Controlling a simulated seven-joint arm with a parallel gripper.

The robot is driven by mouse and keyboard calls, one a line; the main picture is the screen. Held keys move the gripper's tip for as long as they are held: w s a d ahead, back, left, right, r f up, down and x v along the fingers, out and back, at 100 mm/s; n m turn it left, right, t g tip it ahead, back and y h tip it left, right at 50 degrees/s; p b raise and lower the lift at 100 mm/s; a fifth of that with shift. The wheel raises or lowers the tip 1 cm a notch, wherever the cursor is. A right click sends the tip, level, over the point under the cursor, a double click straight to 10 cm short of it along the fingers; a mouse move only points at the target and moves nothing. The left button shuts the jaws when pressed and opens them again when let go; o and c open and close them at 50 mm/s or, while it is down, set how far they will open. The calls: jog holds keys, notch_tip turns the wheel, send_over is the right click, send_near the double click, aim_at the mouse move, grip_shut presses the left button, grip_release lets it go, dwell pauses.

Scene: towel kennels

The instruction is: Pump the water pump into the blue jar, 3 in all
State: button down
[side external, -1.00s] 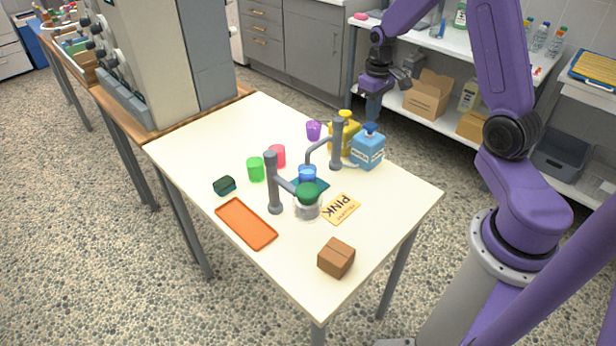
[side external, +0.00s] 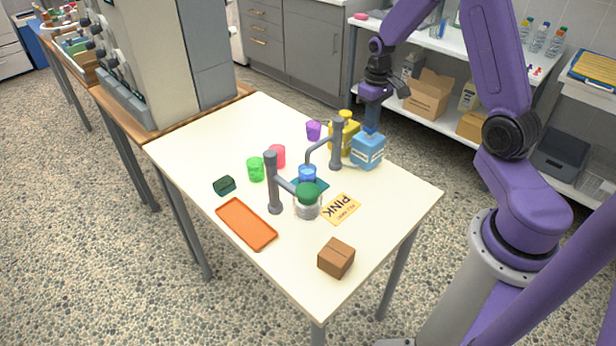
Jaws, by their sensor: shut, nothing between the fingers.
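A blue bottle with a pale label (side external: 367,152) stands near the table's right edge; I take it to be the water pump, but its label is too small to read. My gripper (side external: 371,126) is shut and points down at its top, apparently touching. The pump head is mostly hidden, so I cannot tell how far it is pressed. A grey post with a curved spout (side external: 337,150) reaches over the jar. No liquid is discernible.
A yellow bottle (side external: 347,142) stands close beside the blue one.

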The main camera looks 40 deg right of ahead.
jog(key=shift+f, duration=0.35)
jog(key=shift+r, duration=1.45)
jog(key=shift+r, duration=3)
